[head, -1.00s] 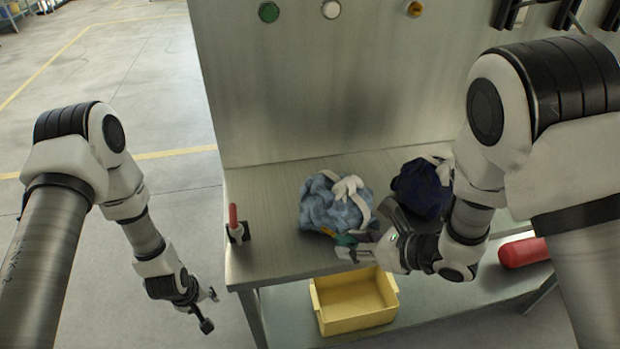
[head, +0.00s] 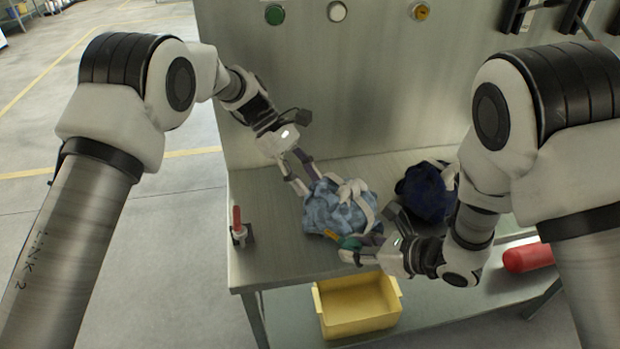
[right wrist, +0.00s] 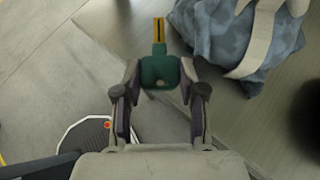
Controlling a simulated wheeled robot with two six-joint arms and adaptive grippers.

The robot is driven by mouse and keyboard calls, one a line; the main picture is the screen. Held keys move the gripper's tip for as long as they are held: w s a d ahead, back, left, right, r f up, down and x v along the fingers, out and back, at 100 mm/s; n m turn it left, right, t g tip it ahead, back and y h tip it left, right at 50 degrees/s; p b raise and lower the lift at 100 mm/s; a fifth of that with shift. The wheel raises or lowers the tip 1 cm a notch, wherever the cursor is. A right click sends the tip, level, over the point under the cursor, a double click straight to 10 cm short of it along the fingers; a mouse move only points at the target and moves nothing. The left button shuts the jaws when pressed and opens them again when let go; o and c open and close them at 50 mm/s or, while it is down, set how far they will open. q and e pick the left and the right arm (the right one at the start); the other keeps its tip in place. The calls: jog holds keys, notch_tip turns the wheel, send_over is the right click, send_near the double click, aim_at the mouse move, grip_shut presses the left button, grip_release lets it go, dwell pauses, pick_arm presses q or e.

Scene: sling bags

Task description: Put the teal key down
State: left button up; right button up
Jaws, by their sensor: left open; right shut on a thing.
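The teal key (right wrist: 157,72) has a teal head and a narrow yellow-and-black shaft. My right gripper (head: 363,249) is shut on its head, and the shaft points away from the gripper. In the head view the key (head: 348,242) is at the near side of the light blue cloth bag (head: 332,212), partly hidden by the fingers. I cannot tell whether the key touches the bag or table. The bag has a pale strap and sits on the metal table. My left gripper (head: 307,184) is open at the bag's far left side; contact is unclear.
A dark blue bag (head: 424,192) sits right of the light blue one. A red-handled item (head: 238,228) stands near the table's left edge. A yellow bin (head: 357,309) and a red cylinder (head: 527,257) are on the lower shelf.

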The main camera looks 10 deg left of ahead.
aim_at(347, 240)
jog(key=shift+s+d+r, duration=0.1)
jog(key=shift+s+d, duration=0.05)
pick_arm(q)
jog(key=shift+m+g, duration=0.8)
jog(key=shift+g, duration=0.1)
jog(key=s+d+f, duration=0.4)
jog(key=d, duration=0.1)
jog(key=s+d+f, duration=0.2)
jog(key=shift+s+d, duration=0.3)
jog(key=shift+d, duration=0.1)
jog(key=shift+s+d+f, duration=0.2)
jog(key=shift+d+f, duration=0.1)
jog(key=shift+f, duration=0.2)
jog(key=shift+c, duration=0.3)
grip_shut()
pick_arm(e)
jog(key=shift+o, duration=0.2)
jog(key=shift+a, duration=0.2)
pick_arm(q)
jog(key=shift+w+d, duration=0.1)
